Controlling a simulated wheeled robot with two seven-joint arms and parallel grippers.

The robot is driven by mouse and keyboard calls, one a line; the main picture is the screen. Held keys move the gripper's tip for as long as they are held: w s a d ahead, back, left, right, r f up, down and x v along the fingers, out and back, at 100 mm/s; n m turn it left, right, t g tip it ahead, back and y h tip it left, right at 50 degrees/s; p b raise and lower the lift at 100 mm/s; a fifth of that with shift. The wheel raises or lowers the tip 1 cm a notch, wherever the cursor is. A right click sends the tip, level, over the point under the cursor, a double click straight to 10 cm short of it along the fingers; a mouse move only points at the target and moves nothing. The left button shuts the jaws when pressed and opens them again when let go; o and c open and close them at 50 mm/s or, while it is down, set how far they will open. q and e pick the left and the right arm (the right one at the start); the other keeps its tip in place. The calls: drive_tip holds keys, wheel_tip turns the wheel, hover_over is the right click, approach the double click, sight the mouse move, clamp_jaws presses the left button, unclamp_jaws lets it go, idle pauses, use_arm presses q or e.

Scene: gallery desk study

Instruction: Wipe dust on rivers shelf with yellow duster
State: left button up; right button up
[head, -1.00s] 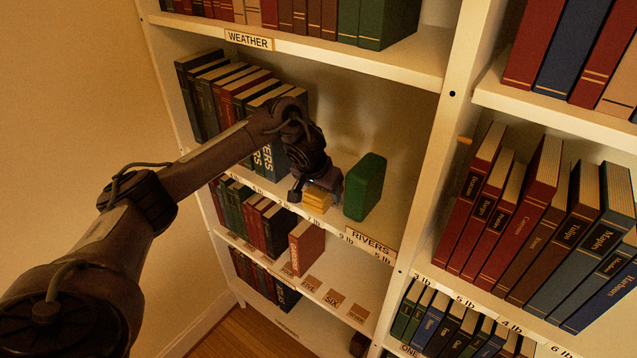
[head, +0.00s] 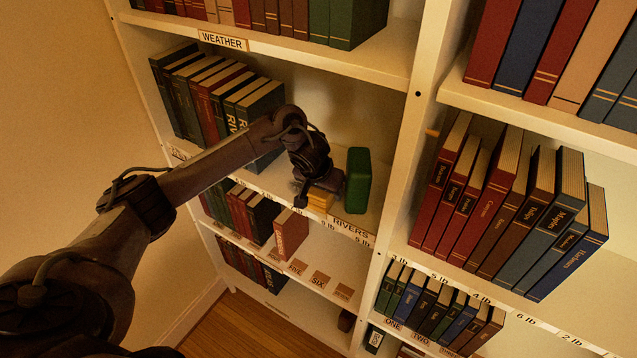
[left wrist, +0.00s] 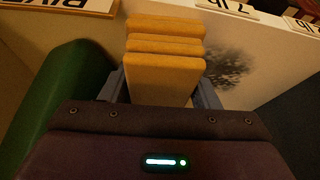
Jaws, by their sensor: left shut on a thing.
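The Rivers shelf (head: 262,177) is the pale middle shelf with the RIVERS label (head: 350,229) on its front edge. My left gripper (head: 320,192) points down over it and is shut on the yellow duster (head: 319,202). The left wrist view shows the stacked yellow folds of the duster (left wrist: 163,72) between the fingers (left wrist: 163,88). A dark speckled dust patch (left wrist: 232,68) lies beside the duster on the pale board in that view. In the head view, my gripper and arm cover much of this part. My right gripper is not in view.
A green block (head: 358,180) stands close to the right of my gripper; whether they touch is unclear. It also shows in the left wrist view (left wrist: 55,105). A row of books (head: 205,95) fills the shelf's left. The WEATHER shelf (head: 300,48) is above, an upright divider (head: 400,150) right.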

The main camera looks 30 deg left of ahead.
sight(292, 178)
use_arm(q)
drive_tip(key=shift+w+a, duration=0.2)
drive_tip(key=shift+a, duration=1.75)
drive_tip(key=shift+w+a, duration=0.2)
drive_tip(key=shift+a, duration=1.75)
drive_tip(key=shift+w+a, duration=0.2)
drive_tip(key=shift+a, duration=1.4)
drive_tip(key=shift+w+d+b, duration=0.15)
drive_tip(key=shift+w+b, duration=0.15)
drive_tip(key=shift+w, duration=0.75)
drive_tip(key=shift+s+d+p, duration=0.15)
drive_tip(key=shift+d+p, duration=0.2)
drive_tip(key=shift+d, duration=1.55)
drive_tip(key=shift+s+d+f, duration=0.1)
drive_tip(key=shift+s+d, duration=0.05)
drive_tip(key=shift+d, duration=1.1)
drive_tip(key=shift+s+d+f, duration=0.1)
drive_tip(key=shift+s+d, duration=0.05)
drive_tip(key=shift+d, duration=1.05)
drive_tip(key=shift+d+r, duration=0.1)
drive_tip(key=shift+d, duration=0.95)
drive_tip(key=shift+d+r, duration=0.1)
drive_tip(key=shift+d, duration=0.05)
drive_tip(key=shift+w+a, duration=0.2)
drive_tip(key=shift+a, duration=2.65)
drive_tip(key=shift+w+a, duration=0.2)
drive_tip(key=shift+a, duration=2.65)
drive_tip(key=shift+d+r, duration=0.1)
drive_tip(key=shift+r, duration=2.9)
